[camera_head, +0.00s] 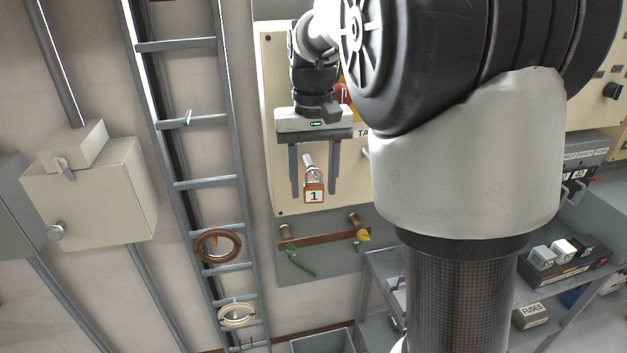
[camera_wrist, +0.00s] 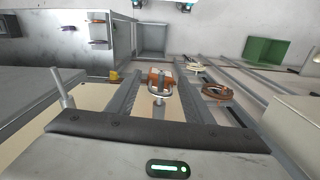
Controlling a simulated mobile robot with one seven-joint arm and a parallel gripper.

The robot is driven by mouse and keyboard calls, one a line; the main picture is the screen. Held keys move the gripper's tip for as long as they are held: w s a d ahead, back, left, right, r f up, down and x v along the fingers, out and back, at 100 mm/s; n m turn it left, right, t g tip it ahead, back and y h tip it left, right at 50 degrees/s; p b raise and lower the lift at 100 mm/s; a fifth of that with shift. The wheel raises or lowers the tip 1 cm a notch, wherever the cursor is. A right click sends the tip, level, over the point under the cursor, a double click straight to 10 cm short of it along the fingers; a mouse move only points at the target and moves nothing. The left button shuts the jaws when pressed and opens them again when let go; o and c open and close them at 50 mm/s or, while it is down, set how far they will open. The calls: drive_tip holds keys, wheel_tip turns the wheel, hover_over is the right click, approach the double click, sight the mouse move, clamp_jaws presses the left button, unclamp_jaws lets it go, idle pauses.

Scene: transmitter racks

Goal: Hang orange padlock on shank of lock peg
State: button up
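The orange padlock (camera_head: 314,196), marked "1", hangs upright below the pale lock peg (camera_head: 308,160) on the cream panel. Its metal shackle appears to be around the peg's shank. In the wrist view, the padlock (camera_wrist: 161,78) shows with its shackle towards the camera, and the peg's end (camera_wrist: 158,113) shows by the shackle. My gripper (camera_head: 313,193) is open, fingers pointing down, one on each side of the padlock. Gaps show between the padlock and both fingers, so it is not gripped. The gripper (camera_wrist: 162,84) also frames it in the wrist view.
A copper bar (camera_head: 325,238) with green and yellow clamps lies below the panel. A cable ladder (camera_head: 205,183) with coiled cables stands left. Another pale rod (camera_wrist: 63,88) sticks out beside the gripper in the wrist view. Shelves (camera_head: 385,262) stand lower right.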

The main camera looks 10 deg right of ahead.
drive_tip(key=shift+o, duration=0.4)
wheel_tip(320, 180, up, 17)
drive_tip(key=p, duration=0.2)
drive_tip(key=s+f+t, duration=0.2)
drive_tip(key=s+f, duration=0.5)
drive_tip(key=s, duration=0.3)
drive_tip(key=s+f+n+t, duration=0.1)
drive_tip(key=s+f+t, duration=0.2)
drive_tip(key=s+f, duration=0.3)
drive_tip(key=s, duration=0.4)
drive_tip(key=shift+f+t, duration=0.3)
drive_tip(key=shift+f, duration=0.05)
